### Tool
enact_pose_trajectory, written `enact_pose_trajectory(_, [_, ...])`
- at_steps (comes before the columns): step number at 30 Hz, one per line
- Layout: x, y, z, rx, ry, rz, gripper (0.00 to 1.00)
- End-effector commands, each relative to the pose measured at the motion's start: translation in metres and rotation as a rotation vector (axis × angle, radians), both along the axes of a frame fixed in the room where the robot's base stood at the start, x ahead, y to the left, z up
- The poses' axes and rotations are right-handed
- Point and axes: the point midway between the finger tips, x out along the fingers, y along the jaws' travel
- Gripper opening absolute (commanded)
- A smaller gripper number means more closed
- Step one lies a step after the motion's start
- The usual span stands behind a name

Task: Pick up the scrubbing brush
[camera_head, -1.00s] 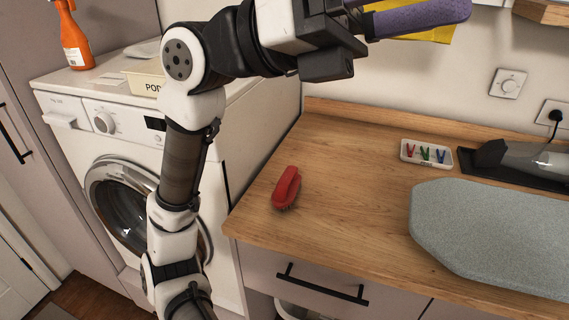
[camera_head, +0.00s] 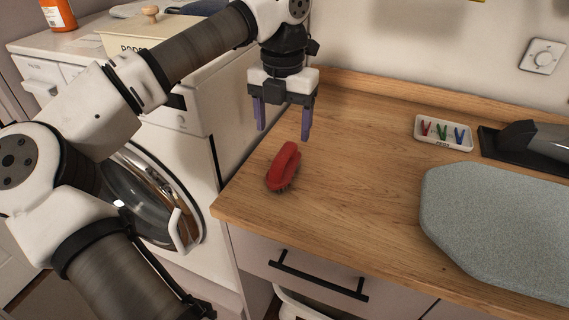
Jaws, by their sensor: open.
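The red scrubbing brush (camera_head: 283,167) lies on the wooden counter (camera_head: 340,190) near its left end, with its dark bristles showing at the lower edge. My gripper (camera_head: 283,131) points down above the counter, with its two purple fingers apart and nothing between them. In the head view the fingertips appear just above the brush, and it does not touch them.
A grey ironing board (camera_head: 500,225) lies on the counter at the right. A white tray of coloured pegs (camera_head: 443,133) and an iron (camera_head: 535,142) stand behind it. The washing machine (camera_head: 150,190) is left of the counter. The counter around the brush is clear.

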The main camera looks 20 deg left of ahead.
Motion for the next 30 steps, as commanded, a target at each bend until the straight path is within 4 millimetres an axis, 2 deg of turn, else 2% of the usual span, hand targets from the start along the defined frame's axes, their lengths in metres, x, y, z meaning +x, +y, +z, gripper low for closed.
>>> enact_pose_trajectory(3, [0.000,-0.001,-0.024,-0.004,0.001,-0.003,0.71])
enact_pose_trajectory(6, [0.000,-0.001,-0.038,-0.004,0.000,-0.003,0.71])
enact_pose_trajectory(14, [0.000,-0.001,-0.057,-0.005,0.000,-0.004,0.71])
enact_pose_trajectory(21, [0.000,-0.001,-0.092,-0.005,-0.001,-0.003,0.71])
enact_pose_trajectory(30, [0.001,-0.001,-0.100,-0.003,-0.004,-0.003,0.71])
